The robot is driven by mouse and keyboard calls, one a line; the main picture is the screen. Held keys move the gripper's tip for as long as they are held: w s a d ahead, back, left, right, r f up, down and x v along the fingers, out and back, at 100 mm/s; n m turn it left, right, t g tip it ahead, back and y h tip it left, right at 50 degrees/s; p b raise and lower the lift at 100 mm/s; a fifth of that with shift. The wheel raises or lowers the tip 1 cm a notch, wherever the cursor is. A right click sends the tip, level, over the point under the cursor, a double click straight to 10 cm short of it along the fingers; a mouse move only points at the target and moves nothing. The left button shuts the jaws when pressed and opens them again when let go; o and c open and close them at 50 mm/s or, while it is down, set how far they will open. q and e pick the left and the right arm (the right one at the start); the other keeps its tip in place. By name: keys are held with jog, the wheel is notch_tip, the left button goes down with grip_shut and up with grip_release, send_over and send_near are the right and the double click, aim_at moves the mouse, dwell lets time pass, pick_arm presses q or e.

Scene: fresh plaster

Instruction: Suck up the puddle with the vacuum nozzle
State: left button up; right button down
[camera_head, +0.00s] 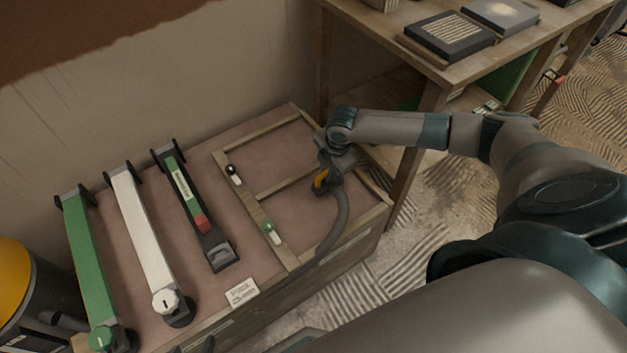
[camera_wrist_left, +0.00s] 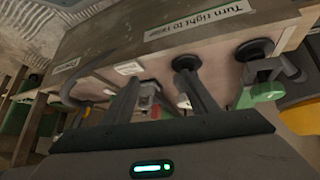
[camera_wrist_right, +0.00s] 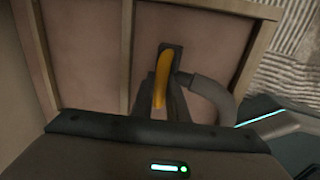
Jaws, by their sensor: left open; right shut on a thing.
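My right gripper (camera_head: 328,172) is shut on the vacuum nozzle (camera_wrist_right: 172,50). The nozzle has a yellow handle (camera_head: 321,180), also seen between my fingers in the right wrist view (camera_wrist_right: 160,88), and a grey hose (camera_head: 338,215) trailing toward the bench's front edge. It is over the right framed part of the bench top (camera_head: 283,150); I cannot tell whether its tip touches the surface. I cannot make out a distinct puddle. My left gripper (camera_wrist_left: 160,100) is open and empty, facing the bench from the front; I cannot make it out in the head view.
Green (camera_head: 88,260), white (camera_head: 140,230) and black (camera_head: 192,205) long devices lie on the bench's left part. Two small switches sit on the wooden strip (camera_head: 255,215). A yellow-topped canister (camera_head: 15,280) stands at left. A wooden table (camera_head: 480,65) with books stands behind right.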

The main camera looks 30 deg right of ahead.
jog(key=shift+r+p, duration=0.85)
jog(key=shift+r, duration=0.05)
jog(key=shift+r+p, duration=0.8)
jog(key=shift+p, duration=0.2)
jog(key=shift+r+p, duration=0.6)
jog(key=shift+p, duration=0.1)
pick_arm(q)
jog(key=s+a+g+y, duration=0.3)
jog(key=s+a+g, duration=0.1)
jog(key=a, duration=0.3)
jog(key=shift+s+f+n+g, duration=0.3)
jog(key=shift+s, duration=0.25)
pick_arm(e)
jog(key=shift+r, duration=0.15)
